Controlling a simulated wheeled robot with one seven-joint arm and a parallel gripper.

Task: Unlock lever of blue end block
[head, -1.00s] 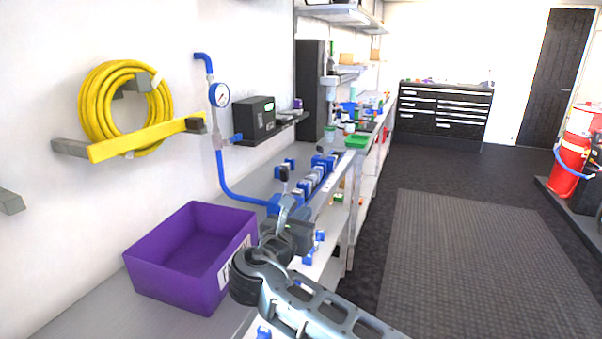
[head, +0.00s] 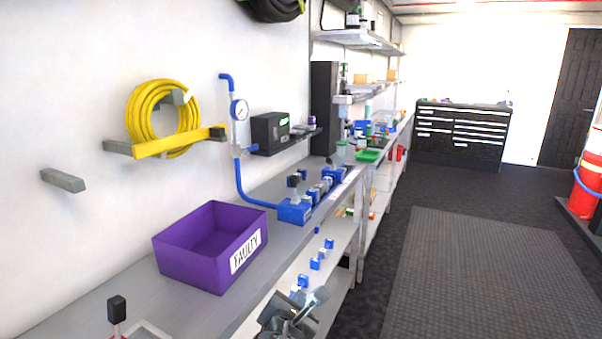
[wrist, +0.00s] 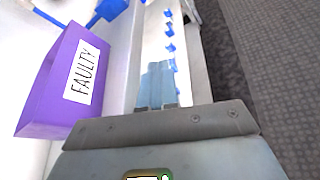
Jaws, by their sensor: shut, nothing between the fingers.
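The blue end block (head: 294,211) sits on the grey bench, at the foot of the blue pipe. Its lever (head: 294,182) has a black knob and stands roughly upright in the head view. In the wrist view, a blue block (wrist: 108,10) shows only in part at the upper left edge. My gripper (head: 300,312) is low at the bottom of the head view, in front of the bench and well apart from the block. Its fingers (wrist: 158,68) are together and empty in the wrist view.
A purple bin (head: 205,250) marked FAULTY stands on the bench, left of the block. Several blue pieces lie on the lower shelf (head: 325,265). Another black-knobbed lever (head: 117,310) shows at lower left. The floor mat (head: 470,270) on the right is clear.

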